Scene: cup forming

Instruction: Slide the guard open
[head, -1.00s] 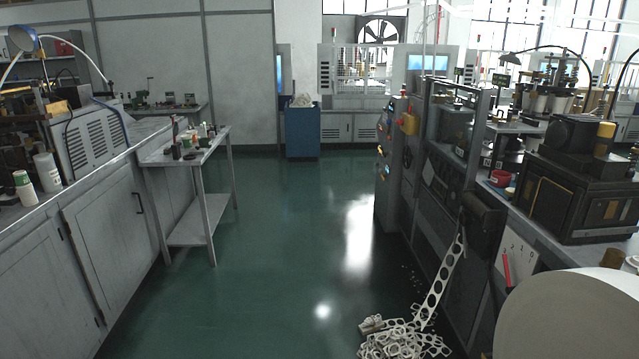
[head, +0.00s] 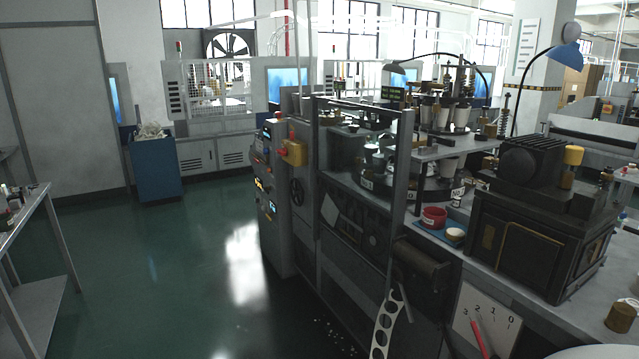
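The guard (head: 398,160) appears as a clear panel in a grey metal frame on the aisle side of the cup forming machine. It stands upright between the machine's grey posts, and machine parts show dimly behind it. I cannot tell for certain whether it is shut or partly slid. Behind and to its right is a dark round turntable (head: 425,188) with paper cups (head: 428,117) on the level above. Neither of my grippers is in view.
A control cabinet with a yellow box (head: 294,153) stands left of the guard. A perforated paper strip (head: 386,325) hangs below. A red bowl (head: 434,217) sits on the bench. Green floor (head: 170,270) is clear left of the machine. A metal table (head: 30,240) stands far left.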

